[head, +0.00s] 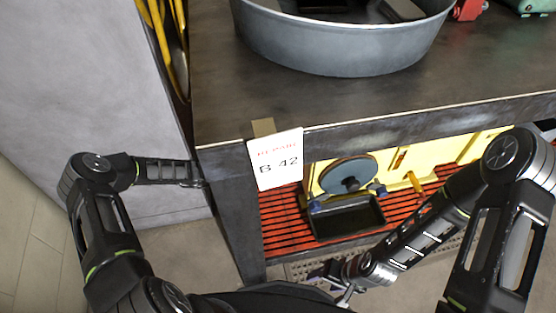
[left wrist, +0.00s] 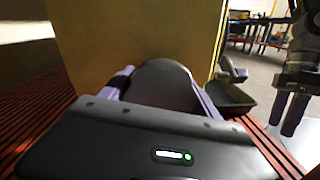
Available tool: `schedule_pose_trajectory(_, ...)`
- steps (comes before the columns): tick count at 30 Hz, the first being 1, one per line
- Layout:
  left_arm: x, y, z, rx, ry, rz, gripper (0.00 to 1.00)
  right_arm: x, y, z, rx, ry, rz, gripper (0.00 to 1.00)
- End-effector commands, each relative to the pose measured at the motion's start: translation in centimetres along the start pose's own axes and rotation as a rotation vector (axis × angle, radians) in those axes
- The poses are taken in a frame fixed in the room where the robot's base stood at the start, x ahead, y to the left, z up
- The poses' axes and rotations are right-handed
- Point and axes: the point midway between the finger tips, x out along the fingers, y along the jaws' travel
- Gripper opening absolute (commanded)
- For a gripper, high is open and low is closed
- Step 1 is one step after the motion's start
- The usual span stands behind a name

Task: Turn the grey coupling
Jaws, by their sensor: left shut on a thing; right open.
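In the left wrist view, a dark grey round coupling (left wrist: 160,84) sits against the flat side of a yellow housing (left wrist: 135,35). My left gripper (left wrist: 158,76) is shut on it, with one purple finger on each side. In the head view the left gripper and this coupling are hidden behind the table leg and the hanging tag; only the arm shows, reaching in behind the leg. The yellow housing (head: 325,167) shows under the table, with a blue-grey disc (head: 345,173) on its front. My right gripper (head: 340,288) is open and empty in front of the shelf; it also shows in the left wrist view (left wrist: 285,112).
The housing stands on a red slatted shelf (head: 283,225). A black tray (head: 347,220) lies below the disc. The tag (head: 277,160) reading "B 42" hangs from the table edge. A grey round tub (head: 345,50) stands on the tabletop (head: 225,105). The table leg (head: 232,215) blocks the left side.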

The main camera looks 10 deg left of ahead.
Motion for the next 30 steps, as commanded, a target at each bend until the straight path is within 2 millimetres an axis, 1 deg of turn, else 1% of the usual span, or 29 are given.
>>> schedule_pose_trajectory(3, -0.08, 0.07, -0.07, -0.048, 0.0, 0.002, 0.31, -0.02, -0.02, 0.02, 0.0, 0.0, 0.0, 0.59)
schedule_pose_trajectory(9, -0.08, 0.05, -0.09, -0.09, -0.001, 0.002, 0.31, -0.03, -0.02, 0.02, 0.0, 0.0, 0.0, 0.59)
schedule_pose_trajectory(20, -0.07, 0.04, -0.09, -0.095, -0.002, 0.002, 0.31, -0.03, -0.02, 0.01, 0.0, 0.0, 0.0, 0.59)
schedule_pose_trajectory(21, -0.07, 0.04, -0.09, -0.095, -0.002, 0.002, 0.72, -0.03, -0.02, 0.01, 0.0, 0.0, 0.0, 0.59)
schedule_pose_trajectory(28, -0.04, 0.01, -0.05, -0.095, -0.003, 0.001, 0.91, -0.03, -0.01, 0.01, 0.0, 0.0, 0.0, 0.59)
schedule_pose_trajectory(29, -0.04, 0.0, -0.04, -0.095, -0.003, 0.001, 0.93, -0.03, -0.01, 0.01, 0.0, 0.0, 0.0, 0.59)
schedule_pose_trajectory(30, -0.03, 0.0, -0.04, -0.095, -0.004, 0.001, 0.93, -0.03, -0.01, 0.01, 0.0, 0.0, 0.0, 0.59)
